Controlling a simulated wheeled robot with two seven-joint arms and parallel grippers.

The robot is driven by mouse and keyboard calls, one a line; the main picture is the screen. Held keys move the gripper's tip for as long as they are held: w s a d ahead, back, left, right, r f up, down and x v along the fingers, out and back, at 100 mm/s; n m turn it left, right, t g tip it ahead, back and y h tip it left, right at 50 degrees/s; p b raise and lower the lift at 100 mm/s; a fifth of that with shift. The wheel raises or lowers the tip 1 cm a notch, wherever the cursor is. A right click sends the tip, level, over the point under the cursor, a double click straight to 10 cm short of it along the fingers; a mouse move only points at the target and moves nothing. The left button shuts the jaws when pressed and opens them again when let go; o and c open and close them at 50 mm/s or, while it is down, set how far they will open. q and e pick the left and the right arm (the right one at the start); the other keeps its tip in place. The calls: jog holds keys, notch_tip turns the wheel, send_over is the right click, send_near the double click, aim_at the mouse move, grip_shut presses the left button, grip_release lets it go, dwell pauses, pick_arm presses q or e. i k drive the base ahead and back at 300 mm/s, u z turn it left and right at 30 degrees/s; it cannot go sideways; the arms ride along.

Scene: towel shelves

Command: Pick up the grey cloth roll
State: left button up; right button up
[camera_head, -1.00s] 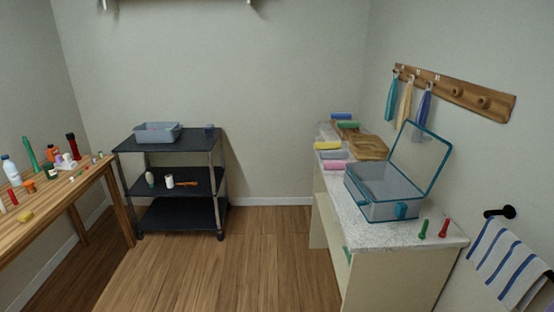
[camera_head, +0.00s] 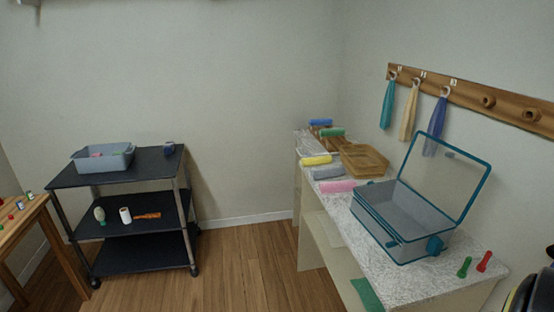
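The grey cloth roll (camera_head: 328,172) lies on the speckled white counter (camera_head: 368,225) at the right. It sits between a yellow roll (camera_head: 315,160) behind it and a pink roll (camera_head: 337,187) in front of it. A green roll (camera_head: 332,133) and a blue roll (camera_head: 321,122) lie farther back. Neither of my grippers can be made out; a dark curved shape at the lower right edge is cut off and unclear.
An open clear box with teal edges (camera_head: 402,221) stands on the counter, right of the rolls, beside a wooden tray (camera_head: 364,160). A black shelf cart (camera_head: 135,254) stands at the left. A wooden table (camera_head: 22,222) is at the far left. The floor between cart and counter is clear.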

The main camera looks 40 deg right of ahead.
aim_at(320, 173)
jog(key=z, duration=0.05)
jog(key=i, duration=2.15)
jog(key=z, duration=0.9)
jog(key=i, duration=1.45)
jog(key=z, duration=1.2)
